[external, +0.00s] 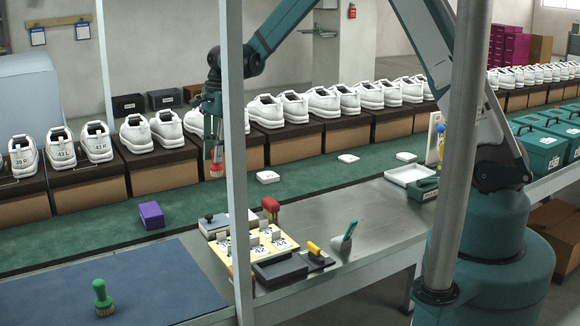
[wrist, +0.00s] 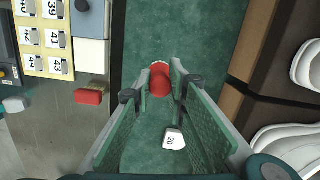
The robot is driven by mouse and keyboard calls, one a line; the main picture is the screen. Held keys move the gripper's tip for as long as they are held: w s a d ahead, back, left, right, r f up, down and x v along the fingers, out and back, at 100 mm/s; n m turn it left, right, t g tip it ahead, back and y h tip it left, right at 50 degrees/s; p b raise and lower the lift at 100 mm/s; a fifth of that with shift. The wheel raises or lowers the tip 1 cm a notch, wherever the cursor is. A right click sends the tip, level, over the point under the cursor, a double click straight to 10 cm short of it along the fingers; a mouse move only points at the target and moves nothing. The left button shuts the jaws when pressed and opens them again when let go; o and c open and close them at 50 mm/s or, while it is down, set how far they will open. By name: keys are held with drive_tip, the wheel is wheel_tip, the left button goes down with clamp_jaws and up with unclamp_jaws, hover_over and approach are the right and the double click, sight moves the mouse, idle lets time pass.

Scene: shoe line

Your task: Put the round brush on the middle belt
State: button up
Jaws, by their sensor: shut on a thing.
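My gripper (external: 213,158) points down over the green middle belt (external: 325,172). It is shut on a red round brush (external: 216,169), whose lower end looks pale like bristles. In the wrist view the red brush (wrist: 160,84) sits between the fingertips, with the green belt (wrist: 205,28) behind it. I cannot tell for sure whether the brush touches the belt. Another brush, with a green handle and round bristles (external: 103,298), stands upright on the blue mat (external: 55,285) at the front left.
White shoes on brown boxes (external: 175,170) line the belt's far side. A purple box (external: 151,215) and small white pieces (external: 268,177) lie on the belt. The near bench (external: 375,225) holds a number card (external: 262,243), a red-handled tool (external: 270,206) and a white tray (external: 408,176).

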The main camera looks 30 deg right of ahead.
drive_tip(key=d, duration=0.5)
drive_tip(key=shift+w+d, duration=0.25)
drive_tip(key=shift+w, duration=0.05)
drive_tip(key=shift+f, duration=0.1)
wheel_tip(320, 180, down, 6)
drive_tip(key=shift+b, duration=0.3)
idle(0.4)
drive_tip(key=shift+f, duration=1.9)
drive_tip(key=shift+f+b, duration=0.15)
drive_tip(key=shift+b, duration=0.25)
drive_tip(key=o, duration=0.9)
